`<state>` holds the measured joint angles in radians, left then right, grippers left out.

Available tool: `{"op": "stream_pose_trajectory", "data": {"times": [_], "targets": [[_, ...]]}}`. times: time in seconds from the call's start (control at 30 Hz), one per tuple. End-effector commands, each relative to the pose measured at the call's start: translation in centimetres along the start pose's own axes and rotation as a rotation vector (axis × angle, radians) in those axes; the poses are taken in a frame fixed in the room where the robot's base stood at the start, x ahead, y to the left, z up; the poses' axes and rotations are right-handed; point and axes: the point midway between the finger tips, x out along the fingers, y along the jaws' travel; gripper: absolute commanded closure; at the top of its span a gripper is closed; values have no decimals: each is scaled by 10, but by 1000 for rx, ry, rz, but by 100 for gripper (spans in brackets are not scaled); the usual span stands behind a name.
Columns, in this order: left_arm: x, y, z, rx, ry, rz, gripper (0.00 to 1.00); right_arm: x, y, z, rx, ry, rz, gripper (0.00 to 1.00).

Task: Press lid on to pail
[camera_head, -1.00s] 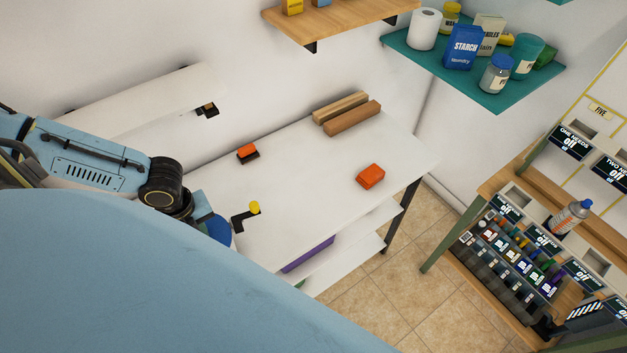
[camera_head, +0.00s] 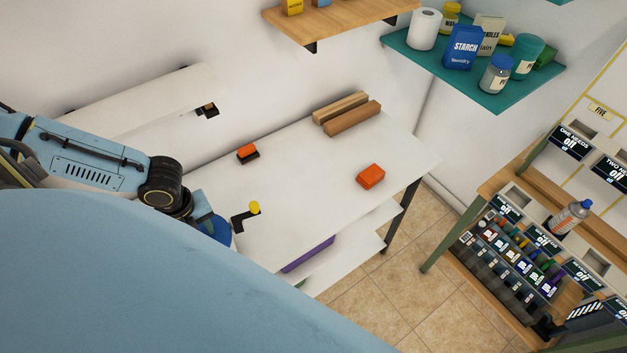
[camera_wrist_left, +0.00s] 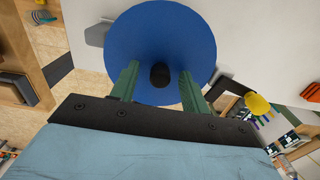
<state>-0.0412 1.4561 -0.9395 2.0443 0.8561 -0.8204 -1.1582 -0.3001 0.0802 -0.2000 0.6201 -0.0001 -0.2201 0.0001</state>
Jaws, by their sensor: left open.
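The blue round lid (camera_wrist_left: 157,30) with a black knob (camera_wrist_left: 159,75) fills the upper middle of the left wrist view. My left gripper (camera_wrist_left: 158,82) is open, its two green fingers on either side of the knob, with gaps visible. In the head view, a small part of the blue lid (camera_head: 217,229) shows beside my left arm, on the white table. The pail is not clearly visible; I cannot tell how the lid sits on it. My right gripper is not in view.
A black crank with a yellow knob (camera_head: 254,207) stands right beside the lid. Orange blocks (camera_head: 370,176) and wooden bars (camera_head: 352,118) lie farther along the white table (camera_head: 310,185). The table's middle is clear. A rack (camera_head: 520,255) stands at the right.

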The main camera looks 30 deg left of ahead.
Motion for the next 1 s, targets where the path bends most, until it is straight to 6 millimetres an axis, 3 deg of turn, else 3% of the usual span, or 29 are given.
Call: {"op": "stream_pose_trajectory", "data": {"times": [0.6,0.8,1.0], "targets": [[-114,0,1,2,-3,0,54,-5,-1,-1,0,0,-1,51],[-129,0,0,0,0,0,54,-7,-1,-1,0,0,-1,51],[-130,0,0,1,0,-1,54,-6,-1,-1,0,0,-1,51]]}}
